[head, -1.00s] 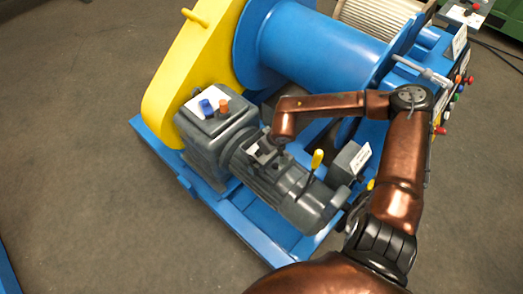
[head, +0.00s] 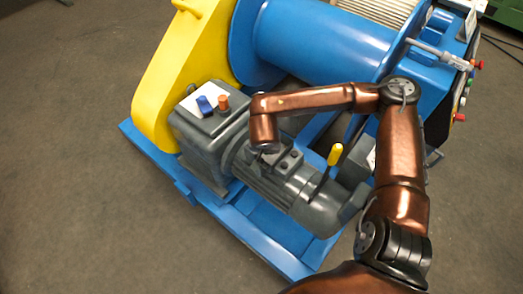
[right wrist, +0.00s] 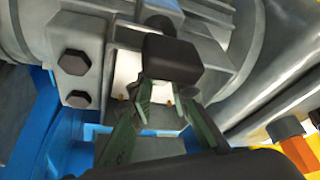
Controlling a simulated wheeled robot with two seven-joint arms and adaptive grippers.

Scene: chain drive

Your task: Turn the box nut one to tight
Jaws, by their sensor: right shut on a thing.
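The grey motor (head: 315,205) carries a small terminal box (head: 289,166) on top. In the right wrist view, two dark hex nuts (right wrist: 74,62) (right wrist: 79,99) sit on the box's left side, clear of my fingers. My left gripper is not in view.
A yellow-handled lever (head: 335,154) stands right of the box. The gearbox (head: 205,140) with blue (head: 205,105) and orange (head: 223,102) caps is at left. The yellow chain guard (head: 185,65) and blue drum (head: 320,40) rise behind. Grey floor lies free at left.

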